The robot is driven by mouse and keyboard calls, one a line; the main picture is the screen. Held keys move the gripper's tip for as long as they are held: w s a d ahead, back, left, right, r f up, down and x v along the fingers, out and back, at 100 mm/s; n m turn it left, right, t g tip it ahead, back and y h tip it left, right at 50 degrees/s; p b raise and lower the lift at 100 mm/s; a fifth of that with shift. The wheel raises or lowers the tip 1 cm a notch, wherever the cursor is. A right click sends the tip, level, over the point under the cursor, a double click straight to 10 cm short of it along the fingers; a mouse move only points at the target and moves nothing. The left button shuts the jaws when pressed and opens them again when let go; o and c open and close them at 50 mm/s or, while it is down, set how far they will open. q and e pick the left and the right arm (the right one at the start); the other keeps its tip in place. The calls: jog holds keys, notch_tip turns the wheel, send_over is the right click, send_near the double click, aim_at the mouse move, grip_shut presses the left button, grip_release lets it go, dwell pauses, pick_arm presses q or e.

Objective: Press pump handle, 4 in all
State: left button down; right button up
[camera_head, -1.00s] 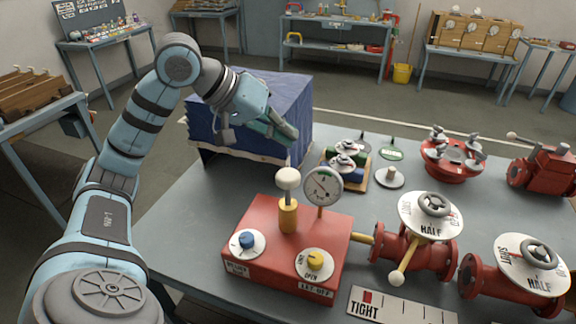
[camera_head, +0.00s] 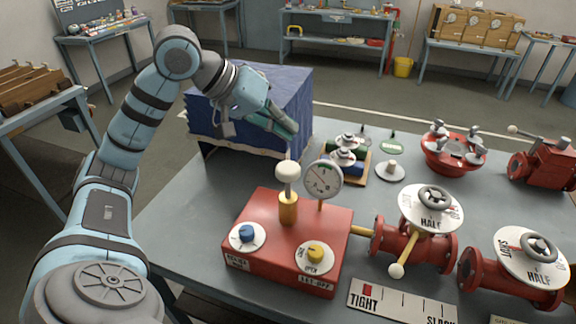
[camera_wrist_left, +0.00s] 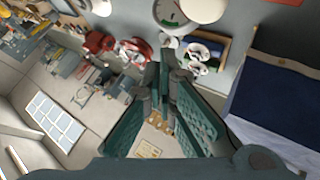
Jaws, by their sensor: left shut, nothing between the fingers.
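The pump handle is a white round knob (camera_head: 288,172) on a yellow post (camera_head: 288,208) that stands on a red box (camera_head: 275,262). My left gripper (camera_head: 290,134) is shut and empty. In the head view it shows just above and behind the knob, apart from it. In the left wrist view my shut left gripper (camera_wrist_left: 160,62) points toward the top, where a white round shape (camera_wrist_left: 203,8), apparently the knob, is cut by the edge beside the gauge (camera_wrist_left: 172,12). My right gripper is not in view.
On the box are a gauge (camera_head: 322,180), a blue knob (camera_head: 246,233) and a yellow knob (camera_head: 316,250). Red valves with handwheels (camera_head: 432,205) stand to the right. A blue-covered box (camera_head: 285,90) stands behind. The table's left front is clear.

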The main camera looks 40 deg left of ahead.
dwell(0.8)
pick_arm(q)
jog(key=shift+f, duration=0.2)
jog(key=s+a+f+n+g+y+p, duration=0.1)
jog(key=s+a+f+g+y, duration=0.15)
jog(key=a+f, duration=0.2)
notch_tip(320, 180, up, 8)
jog(key=n+t+h+p, duration=0.1)
jog(key=n+t+h, duration=0.15)
jog(key=n, duration=1.35)
send_over(288, 170)
jog(key=shift+h, duration=0.4)
notch_tip(288, 170, down, 8)
jog(key=b, duration=0.7)
jog(key=shift+a+r, duration=0.1)
jog(key=shift+f+b, duration=0.2)
jog(key=shift+b, duration=0.15)
